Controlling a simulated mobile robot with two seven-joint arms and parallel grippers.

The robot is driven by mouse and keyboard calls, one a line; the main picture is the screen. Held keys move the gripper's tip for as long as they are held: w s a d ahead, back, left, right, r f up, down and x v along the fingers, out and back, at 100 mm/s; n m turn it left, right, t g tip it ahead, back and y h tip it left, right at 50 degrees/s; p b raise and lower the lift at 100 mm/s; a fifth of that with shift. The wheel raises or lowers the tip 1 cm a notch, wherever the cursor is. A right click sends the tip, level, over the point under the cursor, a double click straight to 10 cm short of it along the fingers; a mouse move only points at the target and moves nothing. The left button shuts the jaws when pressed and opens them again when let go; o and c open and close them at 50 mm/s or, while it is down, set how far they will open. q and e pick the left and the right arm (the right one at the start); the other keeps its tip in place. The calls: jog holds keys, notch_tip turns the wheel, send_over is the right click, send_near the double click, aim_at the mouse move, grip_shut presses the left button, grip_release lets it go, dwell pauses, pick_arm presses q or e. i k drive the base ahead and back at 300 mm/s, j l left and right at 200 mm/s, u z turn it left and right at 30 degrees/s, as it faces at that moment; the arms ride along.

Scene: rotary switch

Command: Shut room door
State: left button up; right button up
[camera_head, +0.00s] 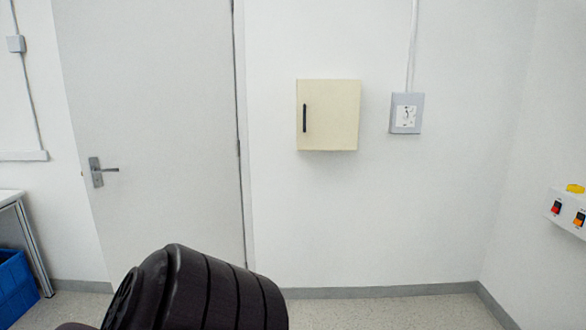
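The room door (165,110) is a pale grey-white panel on the left of the head view. Its lever handle (99,172) is near its left edge, and the hinge side is at its right edge. A small latch piece seems to stick out at the left edge. The door appears swung into the room, with no frame showing along its handle side, but I cannot tell how far. Its lower right part is hidden behind a dark rounded part of my own arm. Neither gripper is in view.
A cream wall cabinet (330,115) with a black handle hangs right of the door. A grey rotary switch box (406,113) is beside it. A button panel (570,209) is on the right wall. A blue bin (14,283) stands under a table (10,198) at left. Floor at right is clear.

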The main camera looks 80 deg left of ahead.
aim_at(149, 85)
jog(key=u, duration=3.45)
jog(key=i+l, duration=0.15)
jog(key=i, duration=0.6)
jog(key=i+l, duration=0.15)
jog(key=i, duration=0.6)
jog(key=i+l, duration=0.15)
jog(key=i, duration=0.6)
